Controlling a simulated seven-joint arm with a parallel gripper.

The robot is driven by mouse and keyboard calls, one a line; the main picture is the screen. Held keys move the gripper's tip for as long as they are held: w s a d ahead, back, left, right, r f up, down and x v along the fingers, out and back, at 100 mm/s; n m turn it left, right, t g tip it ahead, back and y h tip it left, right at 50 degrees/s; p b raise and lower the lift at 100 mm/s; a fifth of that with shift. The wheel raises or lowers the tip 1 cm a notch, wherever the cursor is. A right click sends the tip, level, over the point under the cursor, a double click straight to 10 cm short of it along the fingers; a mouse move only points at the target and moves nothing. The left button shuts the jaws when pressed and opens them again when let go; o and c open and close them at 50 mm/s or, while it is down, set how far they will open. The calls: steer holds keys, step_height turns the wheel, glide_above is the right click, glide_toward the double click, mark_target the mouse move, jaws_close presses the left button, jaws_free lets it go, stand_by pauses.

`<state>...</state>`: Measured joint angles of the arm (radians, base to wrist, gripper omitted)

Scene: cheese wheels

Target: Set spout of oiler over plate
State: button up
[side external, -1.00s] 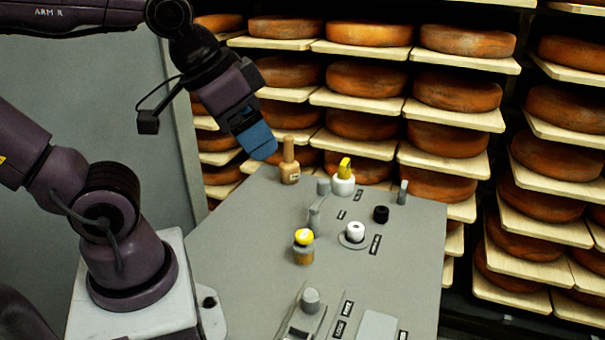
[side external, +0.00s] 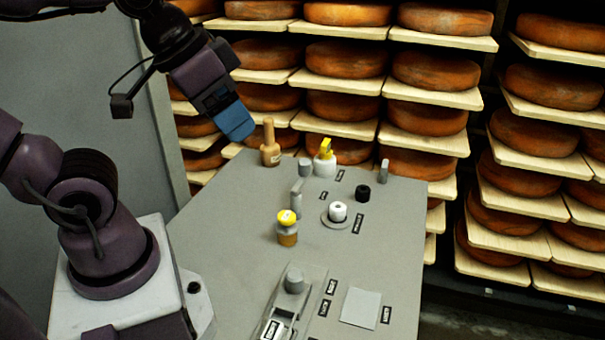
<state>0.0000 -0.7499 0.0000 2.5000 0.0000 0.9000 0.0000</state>
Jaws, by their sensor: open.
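A white bottle with a yellow angled spout (side external: 325,158), which looks like the oiler, stands upright at the back of the grey worktop. A tan bottle with a tall neck (side external: 270,154) stands to its left. A pale square plate (side external: 360,307) lies flat near the front right. My gripper (side external: 236,124), with blue fingers, is open and empty. In the picture it is up and left of the tan bottle, apart from it.
A yellow-lidded jar (side external: 287,228), a black knob (side external: 362,193) and grey posts (side external: 384,171) stand on the worktop (side external: 220,240). A grey lever fixture (side external: 292,290) is at the front. Shelves of cheese wheels (side external: 435,70) rise behind.

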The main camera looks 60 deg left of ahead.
steer(key=shift+c, duration=0.7)
steer(key=n+g, duration=0.6)
steer(key=n, duration=0.1)
glide_above(304, 161)
step_height(304, 161, down, 13)
step_height(304, 161, down, 13)
steer(key=shift+r, duration=0.1)
